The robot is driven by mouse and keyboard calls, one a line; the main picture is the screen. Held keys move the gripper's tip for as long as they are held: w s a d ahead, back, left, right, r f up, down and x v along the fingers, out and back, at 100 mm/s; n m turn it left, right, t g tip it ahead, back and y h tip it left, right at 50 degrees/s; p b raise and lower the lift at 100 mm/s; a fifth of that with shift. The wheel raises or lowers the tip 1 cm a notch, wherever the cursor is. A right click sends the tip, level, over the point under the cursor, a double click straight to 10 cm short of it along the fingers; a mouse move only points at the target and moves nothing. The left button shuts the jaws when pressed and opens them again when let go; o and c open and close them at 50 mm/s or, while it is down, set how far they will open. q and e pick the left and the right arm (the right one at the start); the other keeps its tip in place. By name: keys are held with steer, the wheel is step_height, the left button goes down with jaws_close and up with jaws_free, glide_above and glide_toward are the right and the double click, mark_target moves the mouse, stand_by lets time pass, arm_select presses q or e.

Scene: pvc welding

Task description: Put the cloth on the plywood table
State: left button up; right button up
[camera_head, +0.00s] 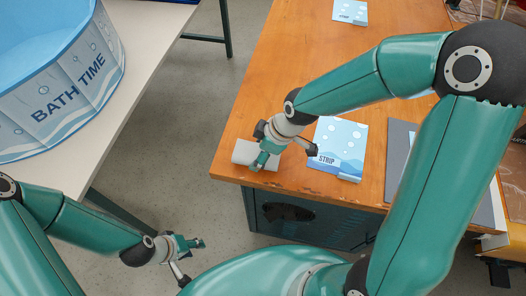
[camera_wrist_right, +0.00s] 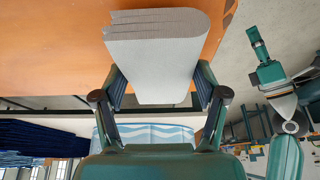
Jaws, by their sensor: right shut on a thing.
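The cloth (camera_head: 247,153) is a pale grey folded pad at the near left corner of the plywood table (camera_head: 270,90), which has an orange-brown wooden top. My right gripper (camera_head: 265,158) is at the cloth there. In the right wrist view the cloth (camera_wrist_right: 160,50) sits between the two fingers of my right gripper (camera_wrist_right: 160,98), with its folded layers showing. I cannot tell whether the cloth touches the table top. My left gripper (camera_head: 190,247) is off the table over the floor at lower left, with its fingers apart and nothing between them.
A blue card marked STRIP (camera_head: 340,145) lies just right of my right gripper, and another STRIP card (camera_head: 350,12) lies at the far edge. A grey board (camera_head: 397,150) lies at the right. A white table (camera_head: 150,60) with a blue BATH TIME tub (camera_head: 75,95) stands at left.

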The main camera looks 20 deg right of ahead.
steer(key=shift+f, duration=0.6)
steer(key=o, duration=1.2)
steer(key=shift+r, duration=0.1)
steer(key=v, duration=1.2)
